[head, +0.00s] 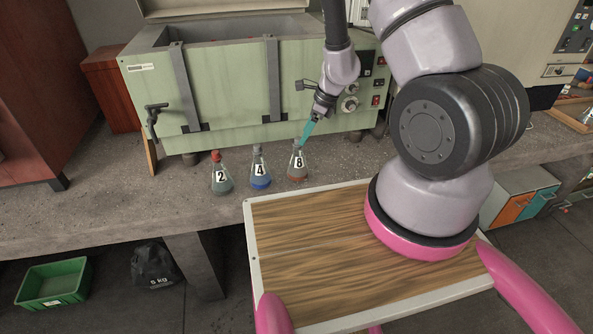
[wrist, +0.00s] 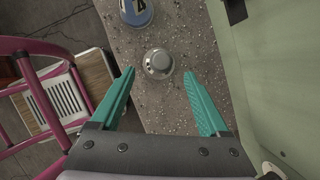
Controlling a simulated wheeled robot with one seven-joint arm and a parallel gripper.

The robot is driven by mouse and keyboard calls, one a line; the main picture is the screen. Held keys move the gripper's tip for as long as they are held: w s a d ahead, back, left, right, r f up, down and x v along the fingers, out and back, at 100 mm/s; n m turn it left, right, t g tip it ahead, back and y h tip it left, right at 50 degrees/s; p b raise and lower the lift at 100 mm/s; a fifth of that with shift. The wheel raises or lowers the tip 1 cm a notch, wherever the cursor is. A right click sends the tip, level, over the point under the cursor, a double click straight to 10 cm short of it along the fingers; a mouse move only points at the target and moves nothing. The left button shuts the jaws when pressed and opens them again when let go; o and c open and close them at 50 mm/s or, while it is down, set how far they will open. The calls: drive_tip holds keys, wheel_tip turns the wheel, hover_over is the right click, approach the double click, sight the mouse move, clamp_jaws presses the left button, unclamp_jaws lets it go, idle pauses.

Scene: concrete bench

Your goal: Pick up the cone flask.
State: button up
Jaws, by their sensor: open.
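Three cone flasks stand upright in a row on the concrete bench. Flask 2 (head: 221,176) has a red cap and dark greenish contents. Flask 4 (head: 260,170) has a grey cap and blue contents; it also shows at the top of the wrist view (wrist: 135,12). My gripper (head: 307,131) has teal fingers, is open and empty, and is just above flask 8, pointing down. In the wrist view, a grey round top (wrist: 157,63), likely flask 8's, lies between the spread fingertips (wrist: 158,73).
A green oven-like machine (head: 240,100) with straps and a handle stands close behind the flasks. The bench (head: 110,205) is clear at left. A green crate (head: 54,283) and a black 5 kg weight bag (head: 155,266) lie on the floor.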

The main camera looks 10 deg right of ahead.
sight(295, 152)
drive_tip(key=x, duration=0.9)
drive_tip(key=shift+w+a+f, duration=0.15)
drive_tip(key=shift+a+f, duration=0.1)
drive_tip(key=shift+f, duration=0.05)
clamp_jaws()
idle(1.1)
